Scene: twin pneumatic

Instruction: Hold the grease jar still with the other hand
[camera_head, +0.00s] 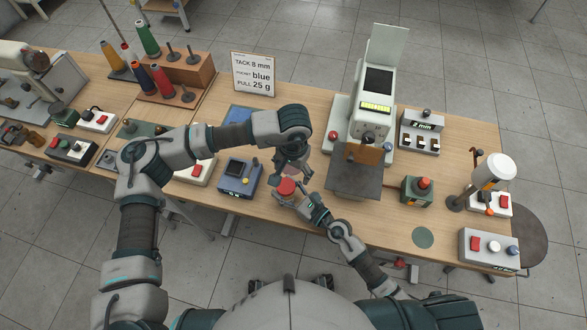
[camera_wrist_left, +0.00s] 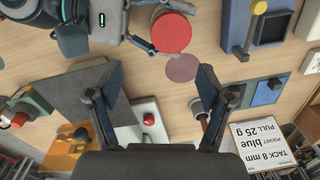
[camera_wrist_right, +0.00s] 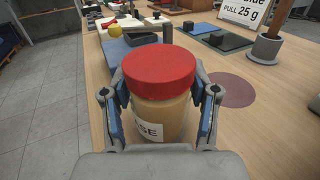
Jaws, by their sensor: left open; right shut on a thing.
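The grease jar (camera_wrist_right: 160,95) has a red lid, a tan body and a white label with only "ASE" readable; it is upright between the fingers in the right wrist view. My right gripper (camera_head: 293,199) is shut on its body, one finger on each side. The red lid (camera_head: 287,186) shows in the head view, and the jar also shows from above in the left wrist view (camera_wrist_left: 171,33). My left gripper (camera_wrist_left: 153,95) is open and empty, above the table, with the jar beyond its fingertips. In the head view the left gripper (camera_head: 291,164) is just behind the jar.
A mauve disc (camera_wrist_right: 232,91) lies flat on the table beside the jar. A blue box with a yellow knob (camera_head: 240,176) stands left of it. A white press machine (camera_head: 368,105) with a dark plate (camera_head: 353,181) stands to the right. A sign (camera_head: 253,74) stands behind.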

